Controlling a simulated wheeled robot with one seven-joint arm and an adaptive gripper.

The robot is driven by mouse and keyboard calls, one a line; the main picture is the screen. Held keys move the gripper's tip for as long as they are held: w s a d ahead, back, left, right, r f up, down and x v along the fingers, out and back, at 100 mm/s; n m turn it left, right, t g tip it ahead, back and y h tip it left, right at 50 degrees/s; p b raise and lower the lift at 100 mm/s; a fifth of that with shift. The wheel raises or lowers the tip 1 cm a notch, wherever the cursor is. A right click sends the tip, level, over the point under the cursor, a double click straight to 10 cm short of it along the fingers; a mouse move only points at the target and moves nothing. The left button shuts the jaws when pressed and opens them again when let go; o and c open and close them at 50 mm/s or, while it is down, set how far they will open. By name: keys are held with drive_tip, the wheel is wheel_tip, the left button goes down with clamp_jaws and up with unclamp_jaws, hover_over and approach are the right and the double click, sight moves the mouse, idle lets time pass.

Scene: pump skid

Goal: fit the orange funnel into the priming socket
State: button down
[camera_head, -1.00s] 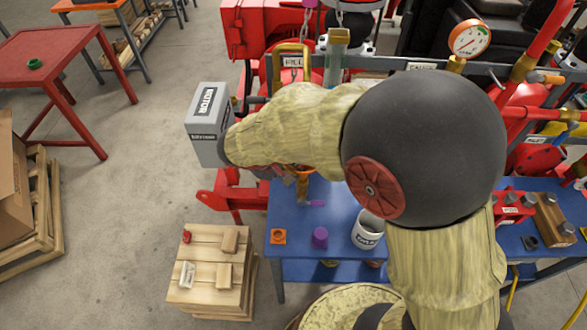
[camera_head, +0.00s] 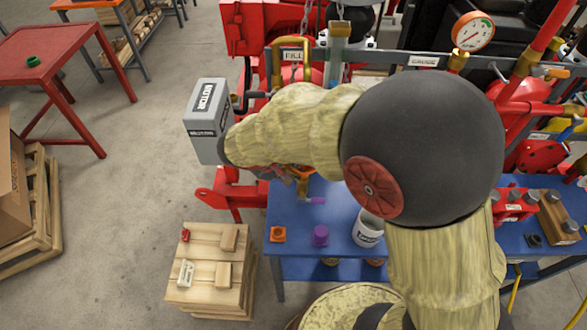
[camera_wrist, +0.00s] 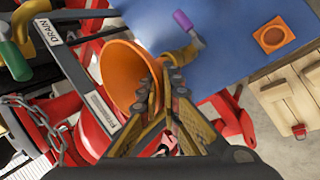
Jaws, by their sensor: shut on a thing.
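The orange funnel (camera_wrist: 122,72) fills the middle left of the wrist view, its wide mouth facing left and toward the camera. My gripper (camera_wrist: 163,88) is shut on the funnel's edge, with its fingertips at the right side of the cone. In the head view my arm hides most of it, and only a little orange (camera_head: 299,171) shows under the wrist. A white label (camera_wrist: 103,108), too small to read surely, sits on a rail just below the funnel in the wrist view.
A blue table (camera_head: 290,212) carries an orange square block (camera_head: 278,234), a purple cylinder (camera_head: 320,236) and a white mug (camera_head: 368,230). A purple-handled brass valve (camera_wrist: 187,50) is close beside the funnel. A chain (camera_wrist: 38,118) and a DRAIN-labelled rail (camera_wrist: 48,32) lie left. A grey motor box (camera_head: 208,120) stands near my wrist.

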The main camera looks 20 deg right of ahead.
drive_tip(key=shift+f+b, duration=0.6)
drive_tip(key=shift+f, duration=0.1)
drive_tip(key=c, duration=1.9)
unclamp_jaws()
drive_tip(key=shift+r, duration=0.1)
drive_tip(key=v, duration=1.2)
